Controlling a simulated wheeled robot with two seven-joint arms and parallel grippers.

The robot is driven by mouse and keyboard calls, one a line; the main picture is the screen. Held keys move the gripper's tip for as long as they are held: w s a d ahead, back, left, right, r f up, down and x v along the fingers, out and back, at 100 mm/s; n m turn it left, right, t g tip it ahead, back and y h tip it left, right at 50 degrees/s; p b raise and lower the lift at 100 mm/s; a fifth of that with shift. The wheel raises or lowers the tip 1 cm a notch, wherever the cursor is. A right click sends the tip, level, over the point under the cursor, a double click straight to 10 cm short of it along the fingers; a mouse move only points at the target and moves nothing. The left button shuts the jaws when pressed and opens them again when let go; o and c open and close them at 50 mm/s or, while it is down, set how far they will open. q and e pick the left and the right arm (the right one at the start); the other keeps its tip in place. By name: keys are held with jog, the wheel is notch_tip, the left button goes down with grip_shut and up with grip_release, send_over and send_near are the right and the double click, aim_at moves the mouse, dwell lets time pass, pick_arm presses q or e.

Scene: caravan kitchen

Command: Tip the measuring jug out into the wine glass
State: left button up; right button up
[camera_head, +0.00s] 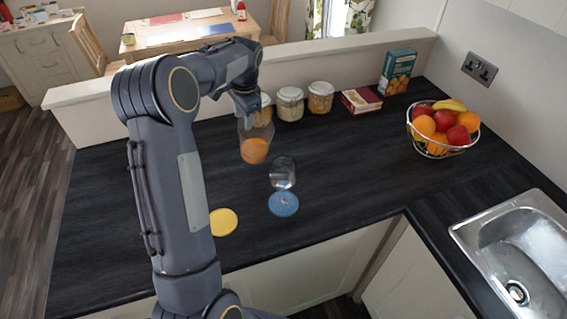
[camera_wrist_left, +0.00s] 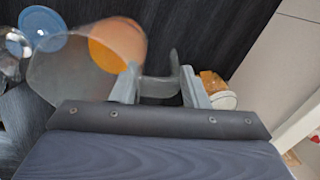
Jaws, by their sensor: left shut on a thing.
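The clear measuring jug (camera_head: 243,134) has orange liquid low inside it and looks close to upright. My left gripper (camera_head: 247,107) is shut on the jug's handle; in the left wrist view the handle (camera_wrist_left: 160,88) sits between the fingers. I cannot tell how far the jug is above the counter. The wine glass (camera_head: 283,172) is clear and upright, and appears to stand on a blue coaster (camera_head: 284,205), to the right of and nearer than the jug. The glass is partly cut off in the left wrist view (camera_wrist_left: 14,45). My right gripper is out of view.
A yellow coaster (camera_head: 223,222) lies on the dark counter (camera_head: 345,160) beside my left arm. Several storage jars (camera_head: 290,104), a red box (camera_head: 361,101) and a blue carton (camera_head: 397,72) stand along the back. A fruit bowl (camera_head: 437,150) and sink (camera_head: 520,255) are at right.

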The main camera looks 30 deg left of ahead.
pick_arm(q)
jog(key=d+r+y, duration=0.1)
jog(key=r, duration=0.1)
jog(key=s+d+r+t+y, duration=0.1)
jog(key=d+r, duration=0.1)
jog(key=s+d+r+t+y, duration=0.1)
jog(key=d+r+y, duration=0.1)
jog(key=shift+s+r, duration=0.1)
jog(key=shift+r, duration=0.05)
jog(key=shift+s+d+r+t+y+b, duration=0.35)
jog(key=shift+d+y, duration=0.25)
jog(key=shift+y, duration=0.2)
jog(key=shift+s+d+r+t+y+b, duration=0.25)
jog(key=shift+d+r+y+b, duration=0.2)
jog(key=shift+d+y, duration=0.3)
jog(key=shift+s+d+r+t+y+b, duration=0.3)
jog(key=shift+d+r+t+y, duration=0.15)
jog(key=shift+y, duration=0.4)
jog(key=shift+d, duration=0.1)
